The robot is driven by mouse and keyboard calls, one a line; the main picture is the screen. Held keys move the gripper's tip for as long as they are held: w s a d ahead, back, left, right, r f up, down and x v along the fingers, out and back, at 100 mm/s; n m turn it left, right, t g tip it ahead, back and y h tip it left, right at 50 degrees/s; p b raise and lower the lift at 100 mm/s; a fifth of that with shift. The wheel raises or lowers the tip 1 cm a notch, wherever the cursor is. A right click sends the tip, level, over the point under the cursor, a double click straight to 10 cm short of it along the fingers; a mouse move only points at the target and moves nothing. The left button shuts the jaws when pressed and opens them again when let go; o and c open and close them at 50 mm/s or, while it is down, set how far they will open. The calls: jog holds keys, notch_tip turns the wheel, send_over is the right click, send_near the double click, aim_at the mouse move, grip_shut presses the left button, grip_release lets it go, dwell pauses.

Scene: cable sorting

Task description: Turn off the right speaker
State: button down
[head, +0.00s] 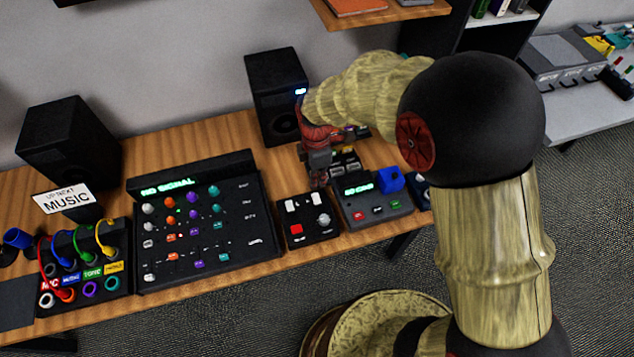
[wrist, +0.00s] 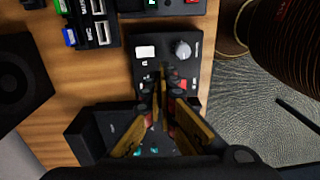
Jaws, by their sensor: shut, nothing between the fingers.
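The right speaker (head: 275,95) is a black box at the back of the desk, with a lit blue-white spot near its front edge. It appears partly at the left of the wrist view (wrist: 20,85). A small black control box (head: 309,232) has two white switches, a red button and a grey knob; it also shows in the wrist view (wrist: 163,72). My gripper (head: 319,184) is shut and empty, pointing down over this box near the white switches. In the wrist view its fingertips (wrist: 165,82) partly cover the box; contact cannot be told.
The left speaker (head: 68,145) stands at the back left. A mixer panel (head: 200,225) lies left of the small box, and a grey console (head: 372,208) with a blue block lies right. A cable box (head: 85,260) sits far left. A shelf (head: 380,14) hangs above.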

jog(key=shift+r, duration=0.2)
jog(key=shift+w+d+r+t+y+b, duration=0.15)
jog(key=shift+w+t+b, duration=0.25)
jog(key=shift+b, duration=0.2)
jog(key=shift+w+d+r+t+y+b, duration=0.15)
jog(key=shift+w+t+b, duration=0.15)
jog(key=shift+t+b, duration=0.25)
jog(key=shift+f, duration=0.1)
jog(key=b, duration=0.4)
send_near(317, 196)
jog(key=f, duration=0.5)
jog(key=shift+w+f, duration=0.2)
jog(key=shift+w, duration=0.1)
jog(key=shift+w+a+f+b, duration=0.15)
jog(key=shift+f+b, duration=0.15)
jog(key=shift+f, duration=0.4)
